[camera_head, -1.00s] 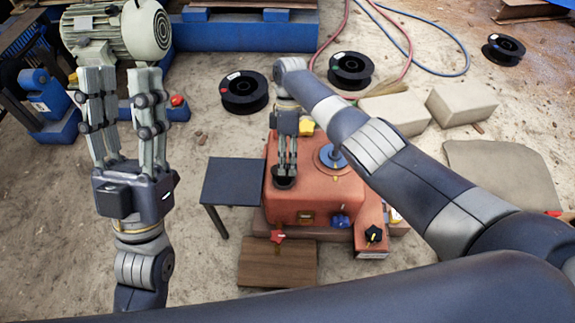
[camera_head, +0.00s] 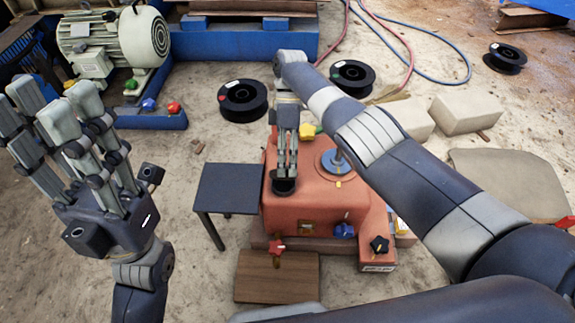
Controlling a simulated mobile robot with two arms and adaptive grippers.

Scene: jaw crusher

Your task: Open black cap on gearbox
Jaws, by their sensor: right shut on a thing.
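The orange-red gearbox (camera_head: 308,210) stands on the ground in the middle of the view. The black cap (camera_head: 284,187) sits on the left part of its top. My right gripper (camera_head: 284,176) comes down from above and is shut on the black cap; its fingers cover part of the cap. I cannot tell whether the cap is still seated or slightly raised. My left gripper (camera_head: 55,110) is raised at the left, far from the gearbox, with its fingers spread and nothing between them.
A small dark table (camera_head: 228,187) stands left of the gearbox, and a wooden board (camera_head: 277,277) lies in front. Black spools (camera_head: 243,97) lie behind. A motor (camera_head: 125,40) on a blue frame is at the back left. Pale blocks (camera_head: 464,112) are at the right.

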